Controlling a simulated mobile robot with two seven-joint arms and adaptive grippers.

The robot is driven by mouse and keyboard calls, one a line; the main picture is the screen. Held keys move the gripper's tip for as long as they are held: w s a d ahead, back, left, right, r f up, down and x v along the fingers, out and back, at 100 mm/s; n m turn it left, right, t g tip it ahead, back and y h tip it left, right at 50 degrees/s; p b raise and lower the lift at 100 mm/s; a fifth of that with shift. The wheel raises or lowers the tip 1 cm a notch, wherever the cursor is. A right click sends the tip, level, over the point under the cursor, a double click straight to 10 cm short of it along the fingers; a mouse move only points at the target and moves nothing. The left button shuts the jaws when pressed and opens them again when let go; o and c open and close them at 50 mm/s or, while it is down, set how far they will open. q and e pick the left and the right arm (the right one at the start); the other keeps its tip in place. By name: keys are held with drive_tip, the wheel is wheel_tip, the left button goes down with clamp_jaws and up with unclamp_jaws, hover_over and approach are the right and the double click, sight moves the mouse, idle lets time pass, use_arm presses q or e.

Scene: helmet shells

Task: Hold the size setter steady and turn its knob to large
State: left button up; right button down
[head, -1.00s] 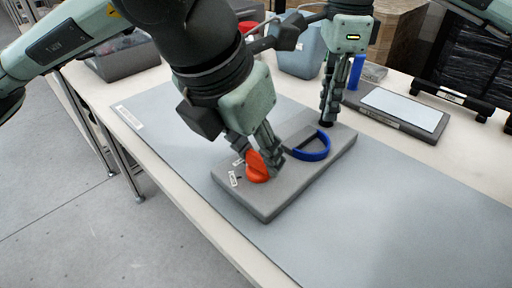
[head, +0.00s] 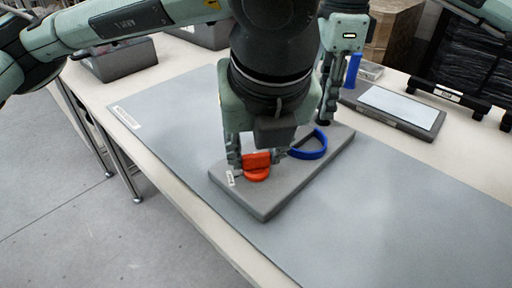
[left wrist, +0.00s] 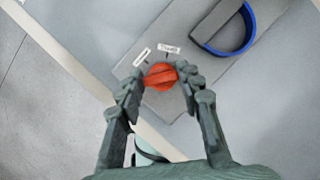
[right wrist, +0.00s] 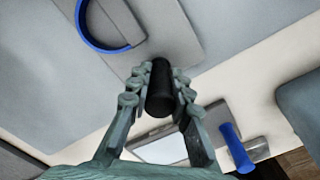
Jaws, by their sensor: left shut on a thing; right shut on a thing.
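The size setter is a grey block (head: 280,192) on the mat, with an orange-red knob (head: 257,174) near its left end and a blue curved band (head: 318,150) beyond it. My left gripper (head: 259,155) is shut on the knob; the left wrist view shows a finger on each side of the knob (left wrist: 160,76). Two small white labels lie by the knob (left wrist: 170,49), too small to read surely. My right gripper (head: 327,115) is shut on an upright black post (right wrist: 160,92) at the setter's far end.
The grey mat (head: 400,215) is clear around the setter. A dark tray with a pale panel (head: 400,106) and a blue cylinder (head: 353,70) stand at the back right. Grey bins (head: 122,60) stand at the back left. The table's front edge runs left of the setter.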

use_arm(q)
drive_tip(key=shift+n+y, duration=0.3)
drive_tip(key=shift+n, duration=0.2)
drive_tip(key=o, duration=1.2)
drive_tip(key=shift+c, duration=0.2)
drive_tip(key=v, duration=1.2)
